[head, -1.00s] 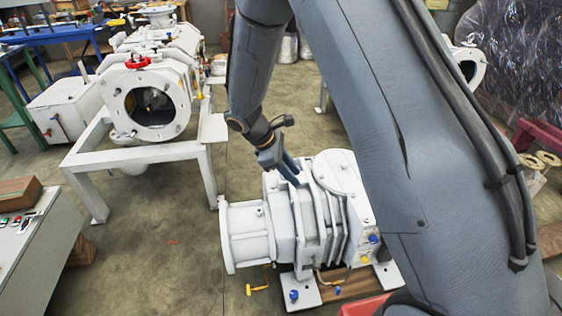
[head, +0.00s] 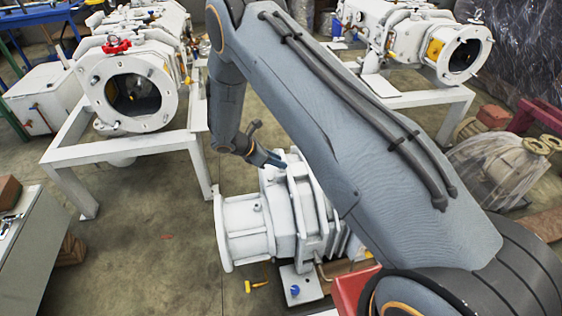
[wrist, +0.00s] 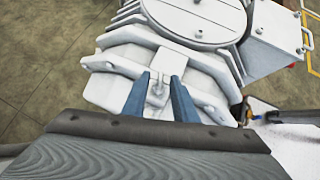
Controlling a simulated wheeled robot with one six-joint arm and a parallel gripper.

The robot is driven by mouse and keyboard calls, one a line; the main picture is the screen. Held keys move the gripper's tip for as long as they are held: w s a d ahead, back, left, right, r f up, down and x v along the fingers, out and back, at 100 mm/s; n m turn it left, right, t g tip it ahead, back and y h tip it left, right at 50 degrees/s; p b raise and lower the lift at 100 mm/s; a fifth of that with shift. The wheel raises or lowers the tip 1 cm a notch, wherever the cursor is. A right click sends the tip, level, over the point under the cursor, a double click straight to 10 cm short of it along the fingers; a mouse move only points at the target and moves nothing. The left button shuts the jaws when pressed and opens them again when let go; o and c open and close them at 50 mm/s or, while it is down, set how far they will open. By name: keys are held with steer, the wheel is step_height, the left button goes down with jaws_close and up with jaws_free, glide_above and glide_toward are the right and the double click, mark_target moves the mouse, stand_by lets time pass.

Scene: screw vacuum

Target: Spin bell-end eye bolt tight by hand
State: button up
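The white screw vacuum pump (head: 285,215) stands low in front of me, with its round flange to the left. In the wrist view its ribbed white body (wrist: 110,62) fills the upper middle. My gripper (head: 277,162) is over the top of the pump, pointing down. In the wrist view the two blue fingers of my gripper (wrist: 160,79) stand apart. A small white fitting (wrist: 157,92), perhaps the eye bolt, shows in the gap between them. Its ring and bell end cannot be made out, and contact with the fingers is not clear. My arm hides the pump's right part in the head view.
White machines on frames stand at the left (head: 135,90) and the back right (head: 455,55). A grey cabinet (head: 35,250) is at the left edge. A yellow-handled valve (head: 257,286) sticks out low beside the pump. Floor is clear between the cabinet and the pump.

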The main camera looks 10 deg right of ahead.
steer(key=shift+x, duration=0.8)
jaws_close()
steer(key=shift+d, duration=0.15)
steer(key=shift+f+b, duration=0.1)
steer(key=shift+b, duration=0.2)
